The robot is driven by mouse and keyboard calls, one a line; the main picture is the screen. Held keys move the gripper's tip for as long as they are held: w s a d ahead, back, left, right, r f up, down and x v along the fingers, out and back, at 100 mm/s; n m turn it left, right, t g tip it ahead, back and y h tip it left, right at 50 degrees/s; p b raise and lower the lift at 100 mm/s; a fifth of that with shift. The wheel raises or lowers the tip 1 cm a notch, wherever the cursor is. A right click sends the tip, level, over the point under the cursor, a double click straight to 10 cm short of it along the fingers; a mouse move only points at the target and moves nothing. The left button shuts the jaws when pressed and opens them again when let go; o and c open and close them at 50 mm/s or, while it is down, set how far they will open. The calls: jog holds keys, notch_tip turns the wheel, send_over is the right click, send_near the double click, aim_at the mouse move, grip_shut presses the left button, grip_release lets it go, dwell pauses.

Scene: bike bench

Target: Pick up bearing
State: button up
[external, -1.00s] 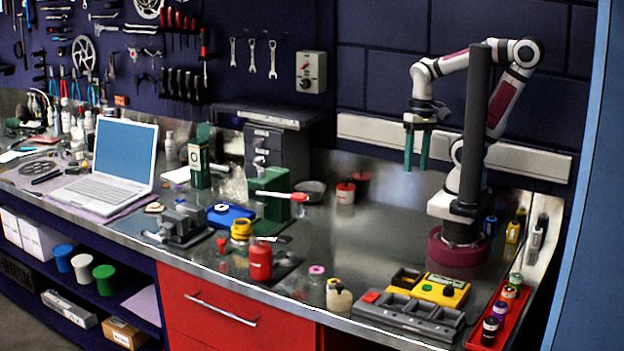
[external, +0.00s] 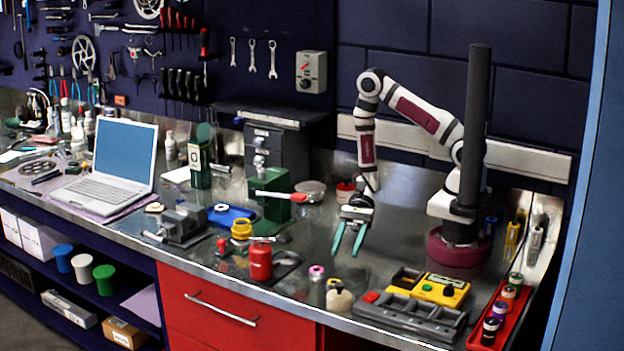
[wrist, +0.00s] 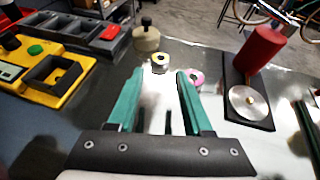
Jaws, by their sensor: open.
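Two small ring-shaped pieces lie on the steel bench, and I cannot tell for sure which is the bearing. One is a pink ring with a pale centre (external: 316,271), also in the wrist view (wrist: 195,76), just beyond the right fingertip. The other is a yellow-rimmed ring (wrist: 160,62), seen beyond the gap between the fingers; in the external view its yellow edge (external: 333,283) shows behind a cream bottle. My gripper (external: 345,253) has green fingers, is open and empty, and tilts down toward the front edge. It also shows in the wrist view (wrist: 160,77).
The cream bottle (external: 340,300) with a dark top stands near the front edge. A red cylinder (external: 260,262) on a dark tray is left. A yellow device (external: 440,291) and grey organiser (external: 408,316) are right. Bare steel lies between gripper and organiser.

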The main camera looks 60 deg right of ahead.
aim_at(335, 280)
jog(key=x, duration=0.8)
jog(key=shift+a+f, duration=0.1)
jog(key=shift+f, duration=0.4)
grip_shut()
